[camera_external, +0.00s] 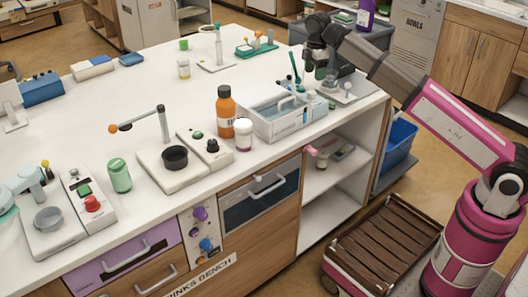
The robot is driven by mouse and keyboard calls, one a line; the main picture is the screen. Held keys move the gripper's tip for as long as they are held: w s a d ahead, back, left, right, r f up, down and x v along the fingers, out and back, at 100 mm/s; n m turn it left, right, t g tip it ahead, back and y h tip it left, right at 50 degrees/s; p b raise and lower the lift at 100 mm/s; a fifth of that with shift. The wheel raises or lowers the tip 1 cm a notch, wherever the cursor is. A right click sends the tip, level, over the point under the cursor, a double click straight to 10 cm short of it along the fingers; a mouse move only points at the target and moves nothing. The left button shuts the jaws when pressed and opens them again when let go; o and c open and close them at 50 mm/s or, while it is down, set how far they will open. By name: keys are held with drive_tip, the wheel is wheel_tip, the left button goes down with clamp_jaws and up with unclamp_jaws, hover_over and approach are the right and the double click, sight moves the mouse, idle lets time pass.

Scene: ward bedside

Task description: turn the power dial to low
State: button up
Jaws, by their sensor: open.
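Several dials show, and I cannot read a label that tells which is the power dial. A front panel (198,244) below the worktop, left of the dark oven-like door, carries a purple knob (200,214), a blue knob (206,245) and smaller ones. A black knob (212,146) sits on a white unit on the worktop. The pointer settings are too small to read. My gripper (322,70) is open, above the back right part of the bench, far from these knobs. Whether anything lies between its fingers is hard to see.
An orange bottle (226,112), a white jar (243,136) and a grey box-like basin (280,121) stand between my gripper and the knobs. A handle (268,187) sticks out from the dark door. The worktop's middle left (125,90) is clear.

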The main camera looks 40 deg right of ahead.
sight(313, 92)
wheel_tip(313, 92, down, 9)
drive_tip(key=shift+f, duration=0.1)
idle(0.3)
drive_tip(key=c, duration=0.9)
